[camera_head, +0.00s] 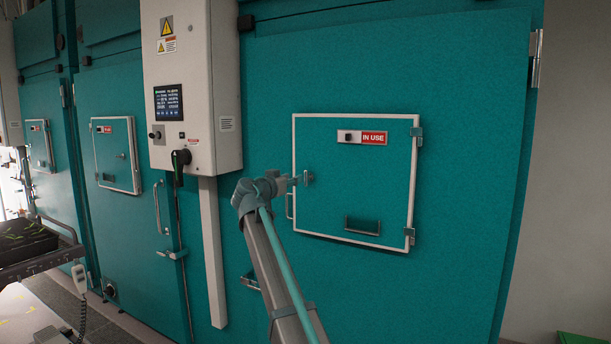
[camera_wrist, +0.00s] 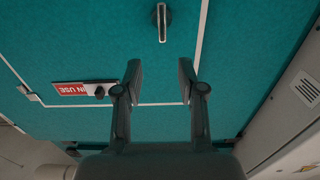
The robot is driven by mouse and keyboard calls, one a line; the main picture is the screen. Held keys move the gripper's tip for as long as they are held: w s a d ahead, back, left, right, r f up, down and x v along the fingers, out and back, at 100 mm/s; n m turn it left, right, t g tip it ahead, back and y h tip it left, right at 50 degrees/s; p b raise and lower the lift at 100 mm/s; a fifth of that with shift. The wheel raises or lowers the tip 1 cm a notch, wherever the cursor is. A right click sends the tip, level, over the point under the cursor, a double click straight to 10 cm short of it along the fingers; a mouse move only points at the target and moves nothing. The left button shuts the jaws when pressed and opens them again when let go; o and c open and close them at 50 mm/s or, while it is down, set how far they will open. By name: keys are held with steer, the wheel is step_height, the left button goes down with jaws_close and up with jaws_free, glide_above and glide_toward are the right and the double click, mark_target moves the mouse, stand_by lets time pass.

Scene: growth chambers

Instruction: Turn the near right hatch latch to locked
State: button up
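The near right hatch (camera_head: 353,205) is a teal panel with a white border, shut in the large chamber door. Its latch (camera_head: 308,178) is a small grey handle by the hatch's left edge. In the wrist view the latch (camera_wrist: 162,22) is elongated, its long side roughly parallel to the nearby white border. My gripper (camera_head: 287,181) is close to the latch in the head view and partly hidden by the arm. In the wrist view my gripper (camera_wrist: 160,82) is open and empty, fingers wide apart. The latch shows beyond the fingertips, not between them.
A red IN USE sign (camera_head: 374,138) with a dark slider is above the latch on the hatch. A dark recessed handle (camera_head: 362,226) is low on the hatch. A white control box (camera_head: 190,85) juts out to the left. Hinges (camera_head: 409,236) are on the hatch's right edge.

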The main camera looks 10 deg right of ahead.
mark_target(305, 174)
steer(key=p+x, duration=0.3)
steer(key=x, duration=0.6)
steer(key=shift+w+a+f, duration=0.1)
steer(key=shift+w+a, duration=0.1)
steer(key=shift+w+d+f, duration=0.1)
steer(key=shift+w+d, duration=0.4)
steer(key=shift+w, duration=0.05)
jaws_close()
